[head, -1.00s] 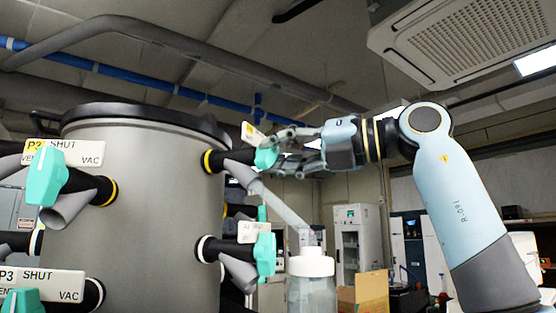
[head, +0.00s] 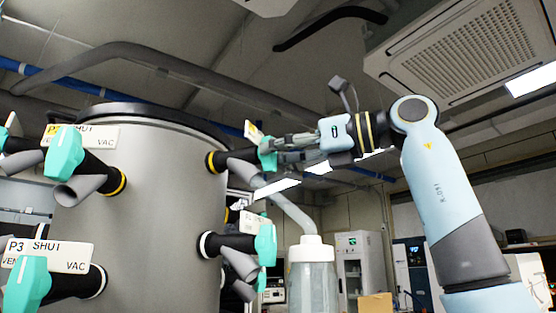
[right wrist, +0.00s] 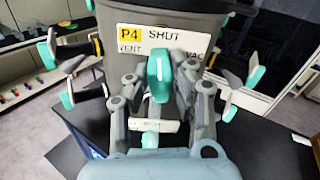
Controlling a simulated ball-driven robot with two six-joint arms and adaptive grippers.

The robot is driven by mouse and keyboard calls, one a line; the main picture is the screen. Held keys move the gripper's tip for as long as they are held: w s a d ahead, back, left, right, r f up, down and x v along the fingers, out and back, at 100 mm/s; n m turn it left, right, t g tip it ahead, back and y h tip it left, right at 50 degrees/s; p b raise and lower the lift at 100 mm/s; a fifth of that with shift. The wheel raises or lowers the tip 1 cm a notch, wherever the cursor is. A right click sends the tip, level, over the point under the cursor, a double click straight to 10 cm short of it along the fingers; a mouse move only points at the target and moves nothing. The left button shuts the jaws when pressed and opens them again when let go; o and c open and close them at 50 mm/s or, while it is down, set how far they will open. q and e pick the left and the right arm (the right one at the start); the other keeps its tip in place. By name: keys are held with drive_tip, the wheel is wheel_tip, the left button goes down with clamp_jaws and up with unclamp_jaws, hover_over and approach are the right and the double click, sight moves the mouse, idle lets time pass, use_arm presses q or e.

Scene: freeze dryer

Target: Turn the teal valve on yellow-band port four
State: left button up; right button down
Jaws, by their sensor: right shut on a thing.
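The yellow-band port four valve has a teal handle (right wrist: 158,66) standing upright in front of its P4 plate (right wrist: 160,42) in the right wrist view. The plate reads SHUT, VENT and VAC. The same teal handle (head: 267,155) shows partly behind the fingers in the head view, at the end of a black port with a yellow band (head: 211,162). My right gripper (head: 277,147) comes from the right and is shut on the handle. In the right wrist view my gripper (right wrist: 158,82) has a finger on each side of the handle. My left gripper is not in view.
A P3 plate (head: 50,255) is at lower left. A clear bottle (head: 312,275) stands below my gripper.

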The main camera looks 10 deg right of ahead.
drive_tip(key=n+b, duration=0.2)
drive_tip(key=n, duration=0.3)
drive_tip(key=shift+f+n+b, duration=0.15)
drive_tip(key=shift+n+b, duration=0.15)
drive_tip(key=shift+b, duration=0.1)
drive_tip(key=shift+n+b, duration=0.95)
drive_tip(key=shift+n, duration=1.35)
drive_tip(key=shift+s, duration=0.1)
drive_tip(key=c, duration=1.2)
unclamp_jaws()
drive_tip(key=v, duration=1.2)
drive_tip(key=shift+a, duration=0.1)
